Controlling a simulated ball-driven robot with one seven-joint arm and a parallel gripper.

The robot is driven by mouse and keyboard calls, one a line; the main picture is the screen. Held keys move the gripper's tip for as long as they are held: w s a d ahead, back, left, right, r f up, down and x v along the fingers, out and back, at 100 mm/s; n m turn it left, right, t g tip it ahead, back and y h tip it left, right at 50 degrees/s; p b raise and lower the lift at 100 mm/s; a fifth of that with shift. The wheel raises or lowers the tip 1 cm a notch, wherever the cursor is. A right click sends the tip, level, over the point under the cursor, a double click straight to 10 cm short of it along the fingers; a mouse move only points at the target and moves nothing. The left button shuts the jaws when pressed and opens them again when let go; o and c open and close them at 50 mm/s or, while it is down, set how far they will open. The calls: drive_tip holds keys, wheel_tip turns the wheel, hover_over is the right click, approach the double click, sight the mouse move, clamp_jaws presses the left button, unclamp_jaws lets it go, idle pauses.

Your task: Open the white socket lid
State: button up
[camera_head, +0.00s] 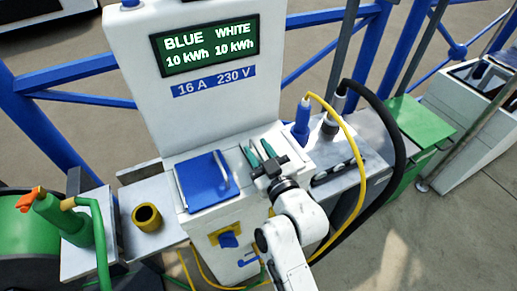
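A white charging pedestal (200,106) stands in the middle, with a screen reading "BLUE 10 kWh" and "WHITE 10 kWh". On its ledge, the blue lid (198,184) lies flat with a pale bar handle on its right side. The white socket lid appears to be the white area to the right of the blue lid, largely behind my gripper; its outline and handle cannot be made out. My gripper (259,152) is over this area with its two fingers apart and nothing visible between them. Whether the fingers touch the lid cannot be told.
A blue plug (302,122) with a yellow cable and a dark plug (330,124) with a black cable stand to the right. A yellow ring-shaped cup (147,217) and a green nozzle (65,220) are at left. Blue railings (75,74) run behind. Open floor lies at lower right.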

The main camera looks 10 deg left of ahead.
drive_tip(key=shift+w+a, duration=0.1)
drive_tip(key=shift+w, duration=0.1)
clamp_jaws()
idle(0.6)
